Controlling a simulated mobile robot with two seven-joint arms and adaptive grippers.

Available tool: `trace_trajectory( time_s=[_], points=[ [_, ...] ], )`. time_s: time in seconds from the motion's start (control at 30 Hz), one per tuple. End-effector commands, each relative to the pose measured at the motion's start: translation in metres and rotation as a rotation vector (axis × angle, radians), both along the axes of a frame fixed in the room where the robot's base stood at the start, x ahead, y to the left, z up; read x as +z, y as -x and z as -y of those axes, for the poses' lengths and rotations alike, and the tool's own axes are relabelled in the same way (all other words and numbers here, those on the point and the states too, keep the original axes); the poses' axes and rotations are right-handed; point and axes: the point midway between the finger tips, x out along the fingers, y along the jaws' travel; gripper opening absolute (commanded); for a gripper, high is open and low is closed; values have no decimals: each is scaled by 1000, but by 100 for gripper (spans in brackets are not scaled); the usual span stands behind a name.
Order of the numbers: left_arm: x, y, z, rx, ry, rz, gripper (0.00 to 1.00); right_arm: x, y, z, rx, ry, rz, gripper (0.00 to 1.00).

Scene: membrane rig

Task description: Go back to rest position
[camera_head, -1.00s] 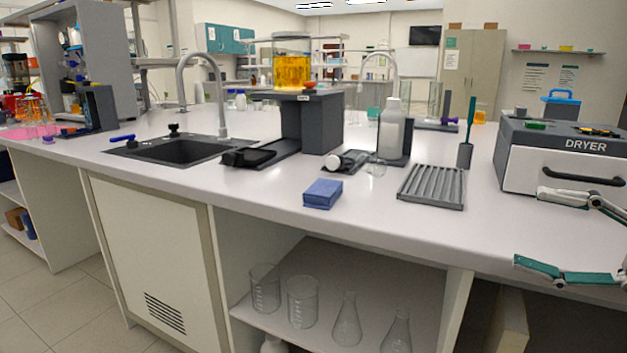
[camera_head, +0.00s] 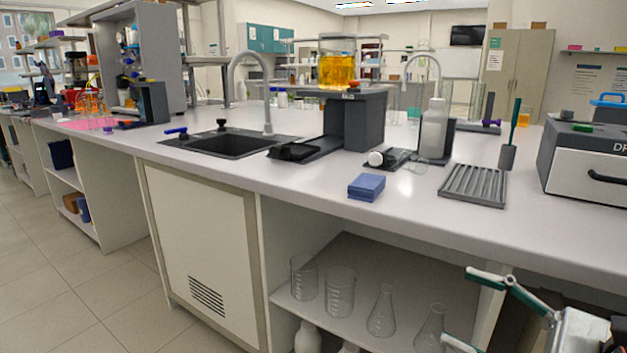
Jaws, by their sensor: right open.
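My right gripper (camera_head: 457,306) is at the lower right of the head view, in front of the bench and below the level of its top. Its two green-and-grey fingers are spread wide with nothing between them. It looks apart from the bench, though the exact gap is hard to judge. Part of its body is cut off by the bottom edge. My left gripper is not in view.
The bench top (camera_head: 300,190) carries a blue box (camera_head: 366,187), a grooved grey tray (camera_head: 473,186), a dryer (camera_head: 590,165), a white bottle (camera_head: 433,130) and a sink (camera_head: 232,145). Glass beakers and flasks (camera_head: 340,292) stand on the shelf below. Open floor (camera_head: 60,270) lies at left.

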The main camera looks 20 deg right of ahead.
Motion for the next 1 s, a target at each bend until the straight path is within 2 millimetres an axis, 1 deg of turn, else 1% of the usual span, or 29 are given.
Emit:
trace_trajectory(
  time_s=[0.03,0.17,0.2,0.3,0.37,0.4,0.5,0.63,0.77,0.8,0.87,0.9,0.97,1.0],
  points=[
    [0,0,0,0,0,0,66,-22,0,-18,5,-111,-94,66],
    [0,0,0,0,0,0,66,-67,2,-54,-10,-387,-330,66],
    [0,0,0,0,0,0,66,-81,5,-65,-18,-472,-407,66],
    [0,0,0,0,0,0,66,-112,16,-93,-44,-691,-596,66],
    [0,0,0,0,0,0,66,-130,24,-109,-64,-822,-709,66],
    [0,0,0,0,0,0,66,-140,30,-120,-78,-912,-785,66],
    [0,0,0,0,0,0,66,-164,47,-145,-122,-1139,-969,66],
    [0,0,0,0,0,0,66,-189,71,-175,-191,-1444,-1196,66],
    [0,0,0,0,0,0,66,-206,95,-199,-269,-1764,-1398,66],
    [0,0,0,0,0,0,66,-210,102,-205,-296,-1869,-1453,66],
    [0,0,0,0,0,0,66,-215,113,-213,-337,-2026,-1529,66],
    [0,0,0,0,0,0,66,-218,119,-216,-365,-2135,-1570,66],
    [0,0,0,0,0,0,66,-222,128,-221,-407,-2302,-1626,66],
    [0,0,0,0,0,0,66,-224,133,-222,-434,-2413,-1652,66]
  ],
)
